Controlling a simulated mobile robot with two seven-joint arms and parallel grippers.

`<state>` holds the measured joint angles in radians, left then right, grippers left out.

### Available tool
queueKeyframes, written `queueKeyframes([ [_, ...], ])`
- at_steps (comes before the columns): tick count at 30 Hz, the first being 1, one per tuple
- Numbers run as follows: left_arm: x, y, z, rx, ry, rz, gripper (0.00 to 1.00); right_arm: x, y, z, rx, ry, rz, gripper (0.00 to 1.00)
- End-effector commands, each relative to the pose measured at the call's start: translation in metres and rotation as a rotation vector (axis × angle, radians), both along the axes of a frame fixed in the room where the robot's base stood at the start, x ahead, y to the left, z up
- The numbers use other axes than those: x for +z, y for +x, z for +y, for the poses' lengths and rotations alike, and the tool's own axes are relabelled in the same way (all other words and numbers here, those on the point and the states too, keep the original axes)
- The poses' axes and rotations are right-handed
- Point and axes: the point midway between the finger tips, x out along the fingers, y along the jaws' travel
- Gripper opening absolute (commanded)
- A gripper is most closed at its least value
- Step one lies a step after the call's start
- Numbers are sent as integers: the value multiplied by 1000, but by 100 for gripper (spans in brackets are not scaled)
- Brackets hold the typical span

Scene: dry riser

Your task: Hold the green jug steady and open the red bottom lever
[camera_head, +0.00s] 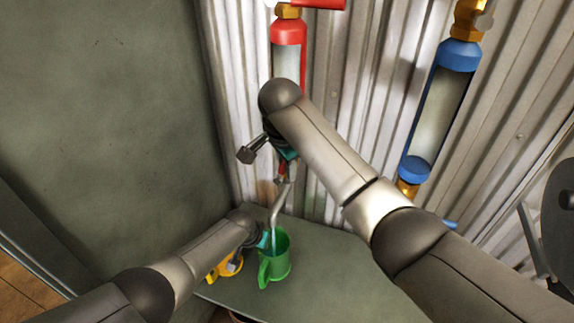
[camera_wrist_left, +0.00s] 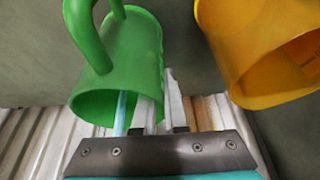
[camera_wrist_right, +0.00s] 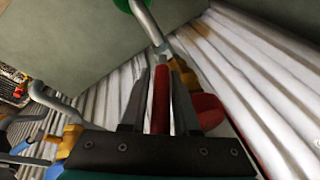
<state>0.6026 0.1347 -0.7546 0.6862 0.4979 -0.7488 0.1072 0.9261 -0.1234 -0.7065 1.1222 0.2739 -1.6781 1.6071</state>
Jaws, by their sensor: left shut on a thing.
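The green jug (camera_head: 275,265) stands on the grey-green surface under a curved metal spout (camera_head: 280,205). A pale blue stream runs from the spout into its mouth and also shows in the left wrist view inside the jug (camera_wrist_left: 135,48). My left gripper (camera_head: 264,240) is shut on the jug's rim wall. The red bottom lever (camera_wrist_right: 160,95) lies between the fingers of my right gripper (camera_wrist_right: 158,75), which look apart on either side of it. In the head view my right wrist hides most of the lever.
A yellow jug (camera_head: 229,266) stands close left of the green one. A red-capped clear cylinder (camera_head: 287,50) and a blue-capped one (camera_head: 440,105) hang on the corrugated metal wall (camera_head: 350,60). A dark grey panel (camera_head: 100,110) bounds the left side.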

Motion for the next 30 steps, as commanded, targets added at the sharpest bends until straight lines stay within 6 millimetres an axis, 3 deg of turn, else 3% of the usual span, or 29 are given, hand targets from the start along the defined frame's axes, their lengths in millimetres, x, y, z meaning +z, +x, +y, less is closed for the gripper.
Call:
queueKeyframes([
  [5,-1,-1,1,-1,1,0,0,0,0,0,-1,1,-2,51],
  [17,-1,0,1,-1,1,0,0,11,-2,1,0,3,-4,51],
  [20,-1,0,1,-1,1,0,0,25,-7,1,1,4,-7,51],
  [30,-1,0,1,-1,1,0,0,98,-31,2,3,0,-12,51],
])
